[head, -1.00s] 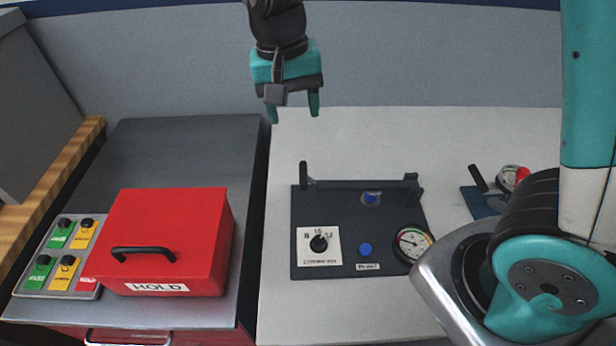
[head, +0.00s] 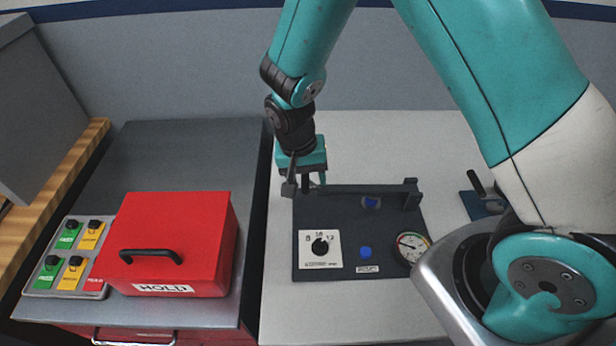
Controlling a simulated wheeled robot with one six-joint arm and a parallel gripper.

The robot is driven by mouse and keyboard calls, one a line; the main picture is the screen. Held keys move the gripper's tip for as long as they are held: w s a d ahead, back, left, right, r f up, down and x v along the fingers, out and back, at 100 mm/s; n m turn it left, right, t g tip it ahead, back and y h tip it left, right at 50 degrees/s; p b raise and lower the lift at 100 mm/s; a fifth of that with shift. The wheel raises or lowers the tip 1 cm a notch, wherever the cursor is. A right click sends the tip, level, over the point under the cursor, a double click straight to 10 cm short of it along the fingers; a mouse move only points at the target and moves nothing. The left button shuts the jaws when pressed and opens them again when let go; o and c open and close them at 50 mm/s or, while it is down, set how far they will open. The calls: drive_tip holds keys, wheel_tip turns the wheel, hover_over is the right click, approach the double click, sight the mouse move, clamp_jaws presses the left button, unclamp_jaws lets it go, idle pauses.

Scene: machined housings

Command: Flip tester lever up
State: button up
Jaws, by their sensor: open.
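The tester is a dark flat panel (head: 330,265) on the light bench. A dark bar (head: 370,188) runs along its back edge, ending in a bracket at the right. A short dark upright lever (head: 306,184) stands at the bar's left end, mostly hidden by my gripper. My gripper (head: 306,182) points down and is open, with its fingers on either side of the lever. I cannot tell whether they touch it. The panel also bears a white dial plate (head: 333,250), blue buttons and a round gauge (head: 412,246).
A red box (head: 200,225) with a black handle, labelled HOLD, stands on the grey surface at left beside a button panel (head: 68,258). A smaller device (head: 480,205) with a dark lever sits at right, partly hidden by my arm. The bench behind the tester is clear.

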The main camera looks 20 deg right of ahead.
drive_tip(key=shift+d+f, duration=0.1)
drive_tip(key=shift+f, duration=0.6)
